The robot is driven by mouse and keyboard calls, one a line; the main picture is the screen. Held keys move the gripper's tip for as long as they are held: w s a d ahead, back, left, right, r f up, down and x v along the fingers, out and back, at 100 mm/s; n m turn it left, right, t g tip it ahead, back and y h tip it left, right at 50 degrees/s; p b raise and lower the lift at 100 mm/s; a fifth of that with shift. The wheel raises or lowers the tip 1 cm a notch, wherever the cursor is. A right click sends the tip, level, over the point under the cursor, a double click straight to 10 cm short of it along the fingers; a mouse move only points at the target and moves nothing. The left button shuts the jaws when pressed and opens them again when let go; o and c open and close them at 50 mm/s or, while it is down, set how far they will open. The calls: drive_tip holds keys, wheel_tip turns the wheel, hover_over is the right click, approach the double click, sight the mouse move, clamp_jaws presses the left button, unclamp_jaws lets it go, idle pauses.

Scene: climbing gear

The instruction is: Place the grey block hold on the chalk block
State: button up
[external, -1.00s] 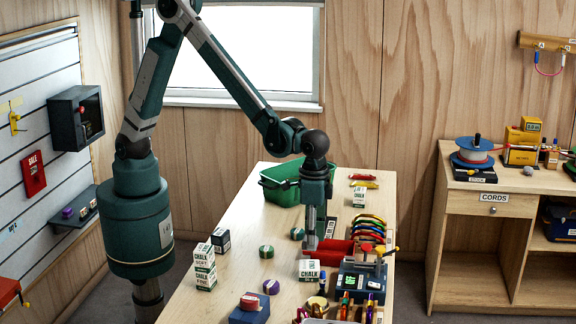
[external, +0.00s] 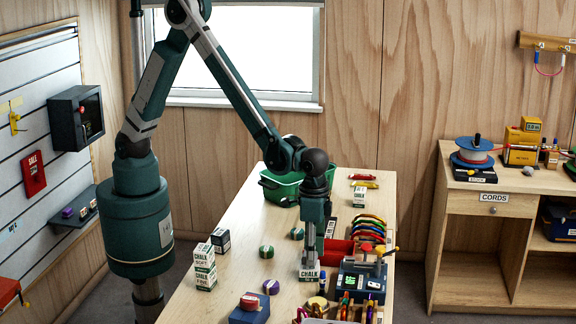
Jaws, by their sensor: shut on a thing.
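The chalk block (external: 308,276), a small white block with green lettering, sits on the bench in the external view. My gripper (external: 310,265) points straight down directly over it, and its tips hide most of the block's top. The gripper is shut on a small grey thing that blends with the fingers, which I take to be the grey block hold. It is at or just above the chalk block's top; I cannot tell whether the two touch.
A blue device (external: 362,281) and a red bin (external: 338,248) stand close by on the right. Stacked chalk boxes (external: 205,268) and several small round holds (external: 267,252) are to the left. A green crate (external: 284,190) stands at the back.

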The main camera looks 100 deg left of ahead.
drive_tip(key=shift+f, duration=0.55)
drive_tip(key=shift+f, duration=0.15)
drive_tip(key=o, duration=0.9)
drive_tip(key=shift+r, duration=6.15)
drive_tip(key=shift+a+r, duration=0.15)
